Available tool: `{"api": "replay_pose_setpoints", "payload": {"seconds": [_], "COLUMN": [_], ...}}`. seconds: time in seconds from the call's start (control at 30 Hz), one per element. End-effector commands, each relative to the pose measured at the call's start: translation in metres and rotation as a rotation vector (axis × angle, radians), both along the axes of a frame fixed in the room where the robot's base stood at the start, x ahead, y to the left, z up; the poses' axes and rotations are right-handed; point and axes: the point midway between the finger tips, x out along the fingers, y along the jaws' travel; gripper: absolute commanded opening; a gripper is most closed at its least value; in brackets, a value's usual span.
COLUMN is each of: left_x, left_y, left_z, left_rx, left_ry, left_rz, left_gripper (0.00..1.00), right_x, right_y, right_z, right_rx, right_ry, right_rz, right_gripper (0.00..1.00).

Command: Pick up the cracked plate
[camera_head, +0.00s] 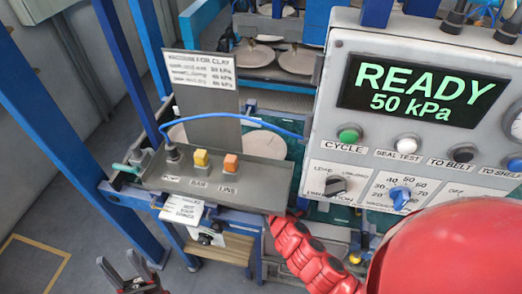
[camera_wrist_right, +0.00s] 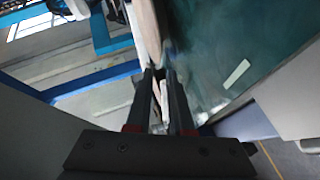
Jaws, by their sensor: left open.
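Round beige plates show in the head view: one (camera_head: 265,142) partly behind the grey control box, and two more, a left one (camera_head: 253,54) and a right one (camera_head: 299,62), on the rack behind. No crack can be made out on any of them. My left gripper (camera_head: 120,264) is open and empty at the bottom left, over the floor and away from the plates. My right gripper (camera_wrist_right: 158,72) shows only in the right wrist view. Its fingertips are close together at a pinkish-beige edge (camera_wrist_right: 145,30), maybe a plate seen edge-on. Whether they grip it is unclear.
A grey control box (camera_head: 215,176) with yellow and orange buttons stands before the blue frame (camera_head: 60,125). The large panel (camera_head: 365,150) reads READY 50 kPa and blocks much of the right side. A blue hose (camera_head: 245,118) arches over the box. Floor at lower left is clear.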

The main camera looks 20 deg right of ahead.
Motion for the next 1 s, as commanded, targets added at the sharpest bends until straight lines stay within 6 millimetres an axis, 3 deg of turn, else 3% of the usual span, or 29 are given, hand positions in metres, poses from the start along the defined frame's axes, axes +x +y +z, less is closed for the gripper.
{"api": "replay_pose_setpoints", "payload": {"seconds": [0.3, 0.67, 1.0], "left_x": [0.000, 0.000, 0.000], "left_y": [0.000, 0.000, 0.000], "left_z": [0.015, 0.022, 0.039], "left_rx": [0.000, 0.000, 0.000], "left_ry": [0.000, 0.000, 0.000], "left_rz": [0.000, 0.000, 0.000], "left_gripper": [0.50, 0.50, 0.50], "right_x": [0.052, 0.073, 0.110], "right_y": [-0.002, -0.002, -0.005], "right_z": [-0.014, -0.020, -0.032], "right_rx": [0.000, 0.000, 0.001], "right_ry": [0.001, 0.000, 0.000], "right_rz": [-0.002, -0.001, -0.003], "right_gripper": [0.20, 0.20, 0.20]}}
